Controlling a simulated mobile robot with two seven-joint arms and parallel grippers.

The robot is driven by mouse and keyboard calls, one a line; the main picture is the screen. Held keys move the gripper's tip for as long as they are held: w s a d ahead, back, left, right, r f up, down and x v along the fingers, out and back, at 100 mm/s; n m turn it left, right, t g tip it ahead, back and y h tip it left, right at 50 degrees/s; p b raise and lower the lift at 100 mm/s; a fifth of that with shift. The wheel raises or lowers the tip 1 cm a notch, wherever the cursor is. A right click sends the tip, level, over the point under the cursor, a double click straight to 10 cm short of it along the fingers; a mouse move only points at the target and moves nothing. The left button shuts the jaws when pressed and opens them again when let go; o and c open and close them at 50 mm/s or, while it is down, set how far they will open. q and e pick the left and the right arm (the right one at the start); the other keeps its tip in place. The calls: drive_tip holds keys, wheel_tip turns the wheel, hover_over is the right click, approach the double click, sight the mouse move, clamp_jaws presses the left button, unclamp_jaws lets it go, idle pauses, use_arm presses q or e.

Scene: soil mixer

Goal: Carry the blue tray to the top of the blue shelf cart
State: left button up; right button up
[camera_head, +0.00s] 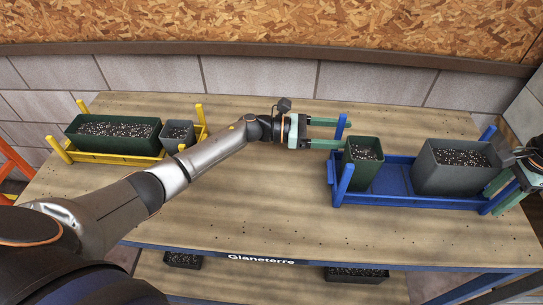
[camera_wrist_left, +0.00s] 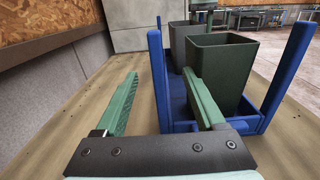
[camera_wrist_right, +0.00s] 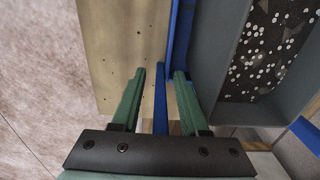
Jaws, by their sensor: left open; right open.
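The blue tray (camera_head: 397,187), with upright corner posts, sits on the wooden table at the right in the head view. It holds a green pot (camera_head: 363,172) and a larger grey pot (camera_head: 455,181), both with soil. My left gripper (camera_head: 341,132) is open, its fingers on either side of the tray's back-left post; the left wrist view shows this post (camera_wrist_left: 157,85) between them. My right gripper (camera_head: 492,190) is open at the tray's right end; in the right wrist view a blue post (camera_wrist_right: 160,98) stands between its fingers. I cannot make out the blue shelf cart.
A yellow tray (camera_head: 115,159) with a green planter (camera_head: 112,146) and a small grey pot (camera_head: 177,141) stands at the table's left. The table (camera_head: 265,206) is bare in the middle. A block wall (camera_head: 260,79) stands behind it. Soil containers (camera_head: 357,280) sit on the lower shelf.

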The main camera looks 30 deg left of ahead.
sight(345, 115)
use_arm(q)
drive_tip(key=o, duration=0.3)
wheel_tip(345, 115, up, 10)
idle(0.6)
use_arm(e)
drive_tip(key=o, duration=0.8)
